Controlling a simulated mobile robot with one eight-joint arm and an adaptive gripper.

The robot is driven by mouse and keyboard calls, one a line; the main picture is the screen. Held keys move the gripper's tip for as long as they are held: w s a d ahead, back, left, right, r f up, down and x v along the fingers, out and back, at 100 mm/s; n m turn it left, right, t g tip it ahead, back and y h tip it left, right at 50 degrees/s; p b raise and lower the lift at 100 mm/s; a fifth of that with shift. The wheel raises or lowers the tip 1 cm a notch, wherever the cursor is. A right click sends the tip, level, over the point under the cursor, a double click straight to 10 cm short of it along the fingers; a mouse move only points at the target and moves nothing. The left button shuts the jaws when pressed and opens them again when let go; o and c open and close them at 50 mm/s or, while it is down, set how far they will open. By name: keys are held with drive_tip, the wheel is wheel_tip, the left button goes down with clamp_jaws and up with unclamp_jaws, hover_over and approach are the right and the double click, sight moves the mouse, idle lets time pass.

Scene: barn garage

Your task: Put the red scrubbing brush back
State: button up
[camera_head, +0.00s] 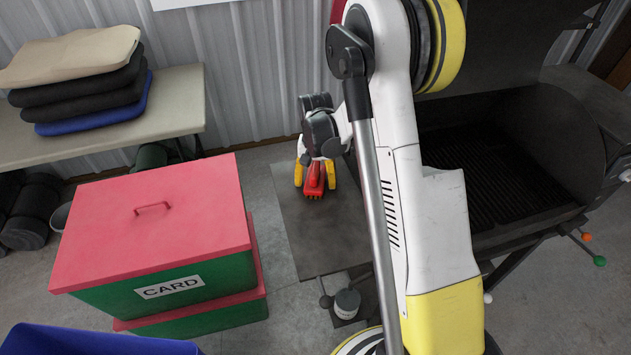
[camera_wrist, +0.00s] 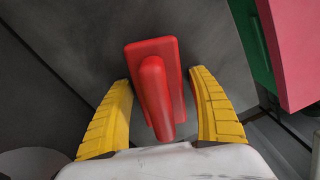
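The red scrubbing brush (camera_head: 314,181) is at the dark side shelf (camera_head: 322,237) of the grill, near its far end. Whether it rests on the shelf or is just above it is hard to tell. In the wrist view the brush (camera_wrist: 153,77) shows its rectangular base and raised handle. My gripper (camera_head: 315,176) is over it, one yellow finger on each side. In the wrist view my gripper (camera_wrist: 160,80) is open, with narrow gaps between the fingers and the brush. The brush bristles show only partly in the head view.
A green box marked CARD with a red lid (camera_head: 150,215) stands left of the shelf. The open grill (camera_head: 510,160) is to the right. A table (camera_head: 180,100) with folded cloths (camera_head: 90,75) is at the back left. A blue bin (camera_head: 90,342) is at the front left.

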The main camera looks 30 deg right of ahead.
sight(315, 167)
wheel_tip(315, 167, up, 12)
drive_tip(key=p, duration=0.4)
drive_tip(key=shift+r, duration=0.15)
drive_tip(key=s+a+r+n+t, duration=0.1)
drive_tip(key=s+a+r+t, duration=0.1)
drive_tip(key=s+a+r, duration=0.3)
drive_tip(key=s+a+r+n+t, duration=0.1)
drive_tip(key=s+r+n, duration=0.15)
drive_tip(key=r, duration=0.45)
drive_tip(key=s+a+r+n+t, duration=0.1)
drive_tip(key=s+a+t, duration=0.1)
drive_tip(key=s, duration=0.5)
drive_tip(key=s+a+r+n+t, duration=0.2)
drive_tip(key=s+a, duration=0.1)
drive_tip(key=s, duration=0.3)
drive_tip(key=shift+s+a, duration=0.35)
drive_tip(key=shift+a, duration=0.05)
